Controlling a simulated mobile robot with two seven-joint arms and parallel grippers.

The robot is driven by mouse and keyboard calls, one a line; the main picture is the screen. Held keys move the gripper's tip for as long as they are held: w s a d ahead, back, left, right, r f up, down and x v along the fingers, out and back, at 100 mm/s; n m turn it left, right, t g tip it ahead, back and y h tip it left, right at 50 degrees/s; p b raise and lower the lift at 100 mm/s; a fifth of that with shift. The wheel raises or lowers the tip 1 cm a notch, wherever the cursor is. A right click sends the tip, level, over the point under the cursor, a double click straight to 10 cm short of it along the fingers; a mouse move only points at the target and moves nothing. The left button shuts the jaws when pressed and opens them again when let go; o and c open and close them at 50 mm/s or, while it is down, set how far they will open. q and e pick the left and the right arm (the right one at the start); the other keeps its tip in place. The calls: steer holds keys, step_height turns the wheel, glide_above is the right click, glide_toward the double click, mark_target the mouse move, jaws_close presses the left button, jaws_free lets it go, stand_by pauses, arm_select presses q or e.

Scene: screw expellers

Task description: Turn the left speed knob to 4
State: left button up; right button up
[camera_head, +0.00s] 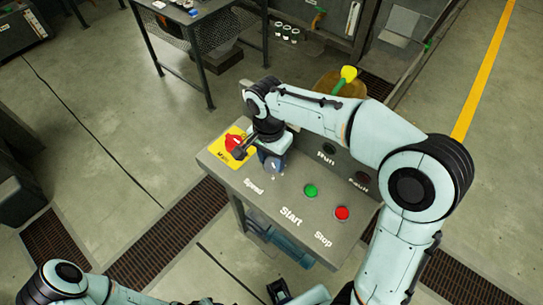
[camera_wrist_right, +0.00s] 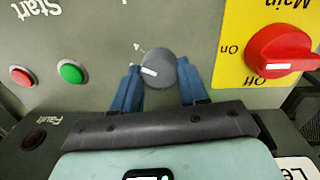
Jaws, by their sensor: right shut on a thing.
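In the head view, my right gripper (camera_head: 272,166) is above the "Speed" label (camera_head: 253,186) and hides the knob.
The red main switch (camera_wrist_right: 280,52) on its yellow plate is close beside the gripper. The green start button (camera_head: 311,191) and red stop button (camera_head: 342,213) are further along the panel (camera_head: 232,175). A dark table (camera_head: 196,22) stands behind.

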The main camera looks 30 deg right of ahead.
mark_target(270, 159)
arm_select(q)
steer(key=shift+w+r, duration=0.1)
steer(key=shift+r, duration=0.05)
arm_select(e)
steer(key=shift+m, duration=1.6)
steer(key=o, duration=1.1)
steer(key=shift+c, duration=0.2)
steer(key=shift+r, duration=0.15)
arm_select(q)
steer(key=w+r+p, duration=0.1)
steer(key=r+p, duration=0.1)
steer(key=r, duration=0.1)
steer(key=shift+w+p, duration=0.4)
arm_select(e)
step_height(270, 159, up, 13)
steer(key=shift+w, duration=0.4)
